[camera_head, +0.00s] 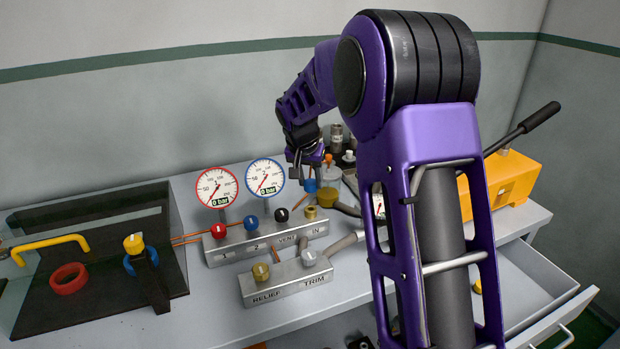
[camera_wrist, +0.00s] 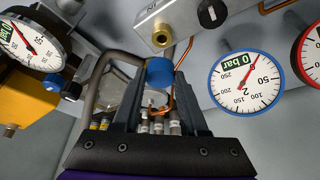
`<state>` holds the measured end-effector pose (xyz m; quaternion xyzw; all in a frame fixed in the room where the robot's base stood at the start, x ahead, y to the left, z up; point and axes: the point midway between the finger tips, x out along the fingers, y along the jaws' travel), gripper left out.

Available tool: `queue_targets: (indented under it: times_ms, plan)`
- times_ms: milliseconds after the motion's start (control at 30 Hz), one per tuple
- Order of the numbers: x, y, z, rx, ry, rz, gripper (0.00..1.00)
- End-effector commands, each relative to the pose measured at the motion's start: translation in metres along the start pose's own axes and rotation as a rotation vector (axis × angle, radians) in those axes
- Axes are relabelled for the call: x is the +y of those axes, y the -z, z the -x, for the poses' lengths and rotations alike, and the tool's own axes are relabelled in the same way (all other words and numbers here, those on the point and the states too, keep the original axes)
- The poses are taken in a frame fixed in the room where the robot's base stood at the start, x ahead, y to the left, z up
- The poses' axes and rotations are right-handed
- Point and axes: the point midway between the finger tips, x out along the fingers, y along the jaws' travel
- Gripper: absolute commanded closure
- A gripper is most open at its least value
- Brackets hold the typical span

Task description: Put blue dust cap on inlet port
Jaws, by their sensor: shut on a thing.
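The blue dust cap (camera_wrist: 160,72) is between the fingertips of my gripper (camera_wrist: 160,82) in the wrist view. My gripper is shut on it. In the head view the blue cap (camera_head: 310,186) shows just below my gripper (camera_head: 308,172), above the back right end of the manifold. The inlet port is the brass fitting (camera_head: 310,212) by the IN label; in the wrist view the brass port (camera_wrist: 160,38) is just beyond the cap, with a visible gap in the picture. The cap's underside is hidden.
The manifold (camera_head: 270,235) carries a red-rimmed gauge (camera_head: 217,187), a blue-rimmed gauge (camera_head: 265,177) and coloured knobs. The RELIEF/TRIM block (camera_head: 288,282) stands in front. A black tray (camera_head: 100,310) is left. A yellow pump (camera_head: 505,178) and an open drawer (camera_head: 535,280) are right.

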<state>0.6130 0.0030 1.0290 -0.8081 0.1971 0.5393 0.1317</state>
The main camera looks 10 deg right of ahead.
Motion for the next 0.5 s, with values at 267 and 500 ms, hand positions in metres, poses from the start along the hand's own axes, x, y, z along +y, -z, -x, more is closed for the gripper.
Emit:
queue_targets:
  times_ms: [267, 500]
  plan:
    - [-0.001, -0.012, -0.027, 0.0, 0.0, 0.001, 1.0]
    - [-0.001, -0.013, -0.032, 0.0, 0.001, 0.001, 1.0]
